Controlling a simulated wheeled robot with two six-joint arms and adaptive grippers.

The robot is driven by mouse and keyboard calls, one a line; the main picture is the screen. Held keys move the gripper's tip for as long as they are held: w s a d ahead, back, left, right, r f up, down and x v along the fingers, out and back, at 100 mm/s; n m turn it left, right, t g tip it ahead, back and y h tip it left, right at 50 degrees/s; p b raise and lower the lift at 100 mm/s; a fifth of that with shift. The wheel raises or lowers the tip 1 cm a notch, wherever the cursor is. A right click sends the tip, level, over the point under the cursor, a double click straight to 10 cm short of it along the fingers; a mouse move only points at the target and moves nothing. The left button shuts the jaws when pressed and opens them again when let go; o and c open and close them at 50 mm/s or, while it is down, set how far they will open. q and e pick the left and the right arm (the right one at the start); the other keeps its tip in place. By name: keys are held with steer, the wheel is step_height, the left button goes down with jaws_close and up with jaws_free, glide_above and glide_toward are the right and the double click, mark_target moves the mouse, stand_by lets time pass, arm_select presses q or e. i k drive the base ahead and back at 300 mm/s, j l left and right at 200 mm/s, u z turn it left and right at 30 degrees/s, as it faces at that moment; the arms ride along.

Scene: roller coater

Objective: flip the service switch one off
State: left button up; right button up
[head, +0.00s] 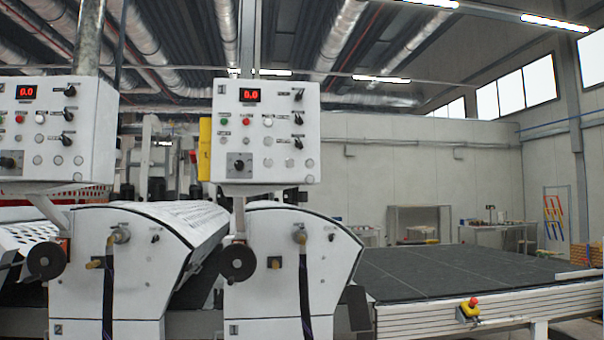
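A white control panel (267,145) labelled 1 hangs at the middle of the head view. It has a red display (250,95) reading 0.0, a black square rotary switch (239,165) at lower left, and several black knobs at its right side, the upper one (298,96) among them. Small green, red and white buttons sit below the display. The labels are too small to read, so I cannot tell which control is service switch one, nor its position. Neither of my grippers is in view.
A similar panel (55,135) hangs at the left. Below stand white machine housings marked 2 (85,285) and 1 (265,275), with black handwheels (237,262) in front. A dark conveyor table (450,272) with a yellow-and-red emergency stop (469,308) extends right.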

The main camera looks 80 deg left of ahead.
mark_target(191, 154)
steer(key=j+u, duration=0.1)
steer(key=u, duration=0.4)
steer(key=k+j+u, duration=0.1)
steer(key=u, duration=0.35)
steer(key=j+u, duration=0.2)
steer(key=u, duration=0.3)
steer(key=j+u, duration=0.15)
steer(key=u, duration=0.35)
steer(key=i+j+u, duration=0.1)
steer(key=u, duration=0.35)
steer(key=j+u, duration=0.15)
steer(key=u, duration=0.35)
steer(key=i+j+u, duration=0.1)
steer(key=i+j, duration=0.25)
